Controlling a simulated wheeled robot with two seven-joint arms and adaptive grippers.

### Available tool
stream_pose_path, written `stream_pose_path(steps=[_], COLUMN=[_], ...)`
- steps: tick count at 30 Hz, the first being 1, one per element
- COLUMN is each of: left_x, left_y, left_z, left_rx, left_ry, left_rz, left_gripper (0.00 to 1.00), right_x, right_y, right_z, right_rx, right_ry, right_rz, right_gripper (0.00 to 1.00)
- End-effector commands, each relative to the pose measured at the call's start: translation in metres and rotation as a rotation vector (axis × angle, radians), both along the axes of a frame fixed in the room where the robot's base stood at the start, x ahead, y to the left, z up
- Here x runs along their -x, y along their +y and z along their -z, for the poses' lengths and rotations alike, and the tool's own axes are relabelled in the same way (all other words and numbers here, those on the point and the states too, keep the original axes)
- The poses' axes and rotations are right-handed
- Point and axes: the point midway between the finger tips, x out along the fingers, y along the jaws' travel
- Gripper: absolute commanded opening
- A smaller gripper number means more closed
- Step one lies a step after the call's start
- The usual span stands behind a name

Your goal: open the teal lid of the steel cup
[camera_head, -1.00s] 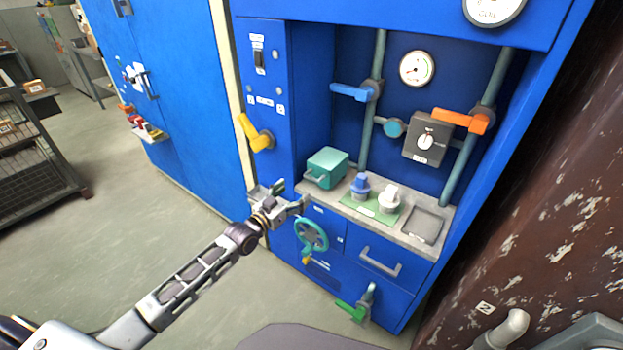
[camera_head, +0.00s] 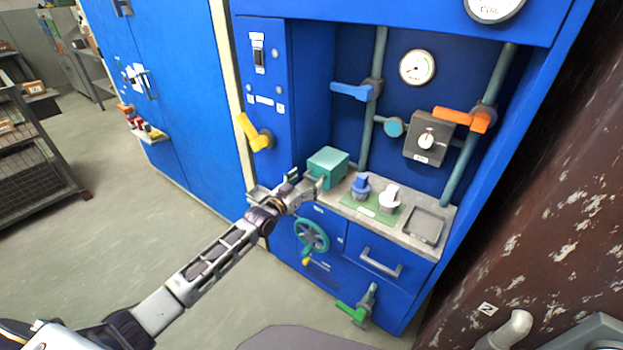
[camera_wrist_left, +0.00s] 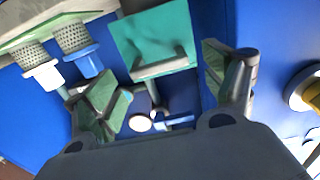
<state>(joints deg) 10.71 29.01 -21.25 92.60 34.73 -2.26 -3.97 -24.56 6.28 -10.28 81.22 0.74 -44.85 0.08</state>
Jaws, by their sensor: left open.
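The teal lid (camera_head: 328,163) shows as a boxy teal block at the left end of the grey counter, with a grey bar handle at its front left. In the left wrist view the teal lid (camera_wrist_left: 150,35) shows its face, with the grey handle (camera_wrist_left: 160,65) across it. I see no steel cup body under it. My left gripper (camera_head: 306,183) is open and empty right in front of the handle. In the wrist view its green-padded fingers (camera_wrist_left: 168,84) stand to either side of the handle, not closed on it. My right gripper is not in view.
A blue-topped piece (camera_head: 360,186) and a white-topped piece (camera_head: 389,198) stand on a green mat, right of the lid. A shallow tray (camera_head: 424,225) lies further right. Below are a teal handwheel (camera_head: 311,236) and a drawer handle (camera_head: 380,264). A yellow lever (camera_head: 255,132) juts out at upper left.

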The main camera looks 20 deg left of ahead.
Motion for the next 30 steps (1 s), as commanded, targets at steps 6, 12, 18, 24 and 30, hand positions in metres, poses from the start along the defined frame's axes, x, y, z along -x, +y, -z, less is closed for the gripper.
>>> stream_pose_path(steps=[6, 12, 18, 24, 30], left_x=[-0.015, -0.025, -0.028, -0.028, -0.028], left_y=[-0.006, -0.009, -0.01, -0.01, -0.01], left_z=[0.0, 0.0, 0.0, 0.0, 0.0], left_rx=[0.002, 0.001, 0.001, 0.001, 0.001], left_ry=[0.0, 0.0, 0.0, 0.0, 0.0], left_rz=[0.0, -0.001, 0.0, 0.0, 0.0], left_gripper=[0.84, 0.84, 0.84, 0.84, 0.66], right_x=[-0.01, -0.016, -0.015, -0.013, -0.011], right_y=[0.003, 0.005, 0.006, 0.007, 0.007], right_z=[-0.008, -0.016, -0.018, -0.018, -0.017], right_rx=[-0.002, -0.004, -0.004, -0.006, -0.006], right_ry=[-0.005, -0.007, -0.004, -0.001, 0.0], right_rz=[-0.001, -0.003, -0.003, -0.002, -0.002], right_gripper=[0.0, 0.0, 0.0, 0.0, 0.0])
